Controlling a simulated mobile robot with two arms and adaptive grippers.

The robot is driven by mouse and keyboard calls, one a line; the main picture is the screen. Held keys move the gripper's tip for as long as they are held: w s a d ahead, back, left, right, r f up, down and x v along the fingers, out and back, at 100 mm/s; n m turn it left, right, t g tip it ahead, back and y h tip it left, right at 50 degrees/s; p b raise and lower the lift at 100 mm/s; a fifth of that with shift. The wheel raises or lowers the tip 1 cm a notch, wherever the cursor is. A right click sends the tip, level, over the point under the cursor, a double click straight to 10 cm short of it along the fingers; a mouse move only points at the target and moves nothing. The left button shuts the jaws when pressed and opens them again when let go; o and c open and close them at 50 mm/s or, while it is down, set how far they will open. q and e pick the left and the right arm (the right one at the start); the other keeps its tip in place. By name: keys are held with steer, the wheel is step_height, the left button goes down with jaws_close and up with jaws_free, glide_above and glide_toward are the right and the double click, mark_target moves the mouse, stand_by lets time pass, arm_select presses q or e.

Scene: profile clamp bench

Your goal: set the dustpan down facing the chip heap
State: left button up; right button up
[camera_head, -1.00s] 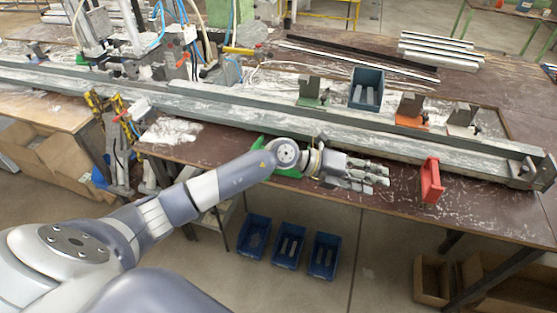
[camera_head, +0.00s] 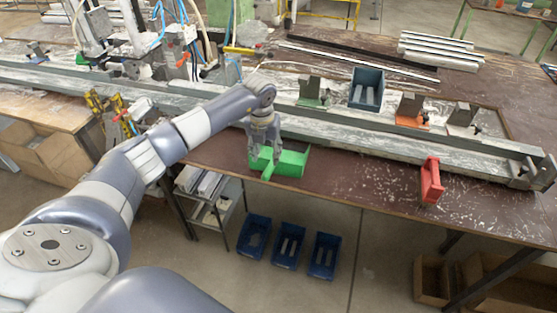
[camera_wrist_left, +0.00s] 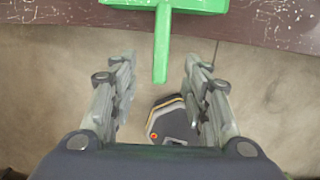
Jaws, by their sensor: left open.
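The green dustpan (camera_head: 291,163) lies on the brown bench top near its front edge, with its handle pointing toward the front. It also shows at the top of the left wrist view (camera_wrist_left: 195,5), with the handle (camera_wrist_left: 161,45) pointing down toward my gripper. My left gripper (camera_head: 265,152) is open and points down at the handle. In the left wrist view the handle's end lies between the two spread fingers, apart from both. White chips (camera_head: 385,182) are scattered on the bench to the right of the dustpan. My left arm covers the bench area left of it. My right gripper is not in view.
A red block-like object (camera_head: 431,180) stands on the bench to the right. A long metal profile rail (camera_head: 400,147) runs behind the dustpan. Blue bins (camera_head: 288,243) stand on the floor below. Bench between dustpan and red object is free apart from chips.

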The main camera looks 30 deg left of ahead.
mark_target(269, 169)
arm_select(q)
steer(key=shift+f, duration=0.1)
steer(key=f+b, duration=0.2)
steer(key=f, duration=0.1)
steer(key=w+f+b, duration=0.1)
steer(key=f+b, duration=0.1)
steer(key=b, duration=0.1)
steer(key=f+b, duration=0.2)
steer(key=f, duration=0.1)
steer(key=shift+w+a+f, duration=0.15)
steer(key=shift+f, duration=0.2)
jaws_close()
steer(key=shift+w+r+p, duration=0.15)
steer(key=shift+r+p, duration=0.15)
steer(key=shift+r, duration=0.35)
step_height(269, 169, up, 11)
steer(key=p, duration=0.7)
steer(key=shift+f, duration=0.1)
